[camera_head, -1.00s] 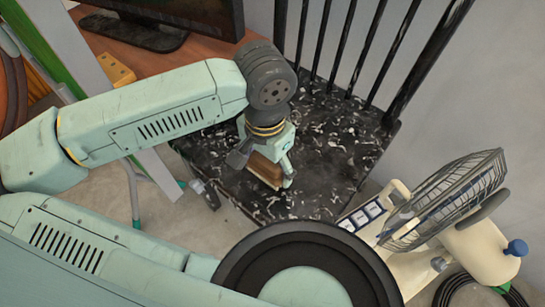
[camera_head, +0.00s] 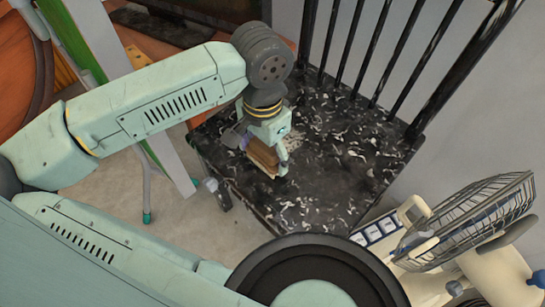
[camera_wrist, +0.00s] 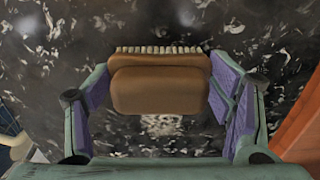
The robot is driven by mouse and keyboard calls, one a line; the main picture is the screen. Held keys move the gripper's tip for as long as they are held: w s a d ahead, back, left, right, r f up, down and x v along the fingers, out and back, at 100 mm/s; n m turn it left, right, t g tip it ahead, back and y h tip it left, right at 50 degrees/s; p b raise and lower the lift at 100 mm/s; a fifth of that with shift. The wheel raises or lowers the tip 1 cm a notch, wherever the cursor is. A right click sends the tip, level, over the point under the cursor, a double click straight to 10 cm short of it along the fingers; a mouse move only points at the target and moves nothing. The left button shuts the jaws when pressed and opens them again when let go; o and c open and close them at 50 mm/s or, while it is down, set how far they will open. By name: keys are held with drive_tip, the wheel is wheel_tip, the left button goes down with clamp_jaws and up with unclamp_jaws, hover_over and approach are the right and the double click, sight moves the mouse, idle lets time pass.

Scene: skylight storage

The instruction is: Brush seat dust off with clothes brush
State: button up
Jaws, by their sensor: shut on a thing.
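A black chair seat (camera_head: 340,165) with pale flecks and dust smudges fills the middle of the head view. My gripper (camera_head: 266,155) is over the seat's left part, pointing down, shut on a brown clothes brush (camera_head: 262,158). In the wrist view my gripper (camera_wrist: 160,95) has its purple-padded fingers on both sides of the brush (camera_wrist: 160,90). Pale bristles show along the brush's far edge. They look close to the seat, but I cannot tell whether they touch. A pale dusty patch (camera_wrist: 162,124) shows on the seat just below the brush in the wrist view.
The chair's black slatted back (camera_head: 400,50) rises behind the seat. A cream desk fan with a wire cage (camera_head: 480,215) stands at the right. A green and white board (camera_head: 110,50) leans at the left.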

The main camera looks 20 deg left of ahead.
sight(290, 140)
drive_tip(key=shift+a, duration=0.1)
drive_tip(key=shift+w+d+f+b, duration=0.1)
drive_tip(key=shift+w+d+b, duration=0.1)
drive_tip(key=shift+w, duration=0.25)
drive_tip(key=shift+w+d+f+b, duration=0.1)
drive_tip(key=shift+w+d+b, duration=0.1)
drive_tip(key=shift+w, duration=0.2)
drive_tip(key=shift+w+d+r+b, duration=0.1)
drive_tip(key=shift+w+d+b, duration=0.15)
drive_tip(key=shift+w, duration=0.45)
drive_tip(key=shift+w+d+r+b, duration=0.15)
drive_tip(key=shift+w+d, duration=0.15)
drive_tip(key=shift+w, duration=0.35)
drive_tip(key=shift+w+d+f+b, duration=0.1)
drive_tip(key=shift+w+d+b, duration=0.15)
drive_tip(key=shift+w, duration=0.45)
drive_tip(key=shift+w+d+b, duration=0.2)
drive_tip(key=shift+w+d, duration=0.2)
drive_tip(key=shift+w, duration=0.55)
drive_tip(key=shift+w+d+b, duration=0.15)
drive_tip(key=shift+w+d, duration=0.25)
drive_tip(key=shift+w, duration=0.6)
drive_tip(key=shift+w+d+b, duration=0.2)
drive_tip(key=shift+w+d, duration=0.2)
drive_tip(key=shift+w, duration=0.55)
drive_tip(key=shift+s, duration=0.1)
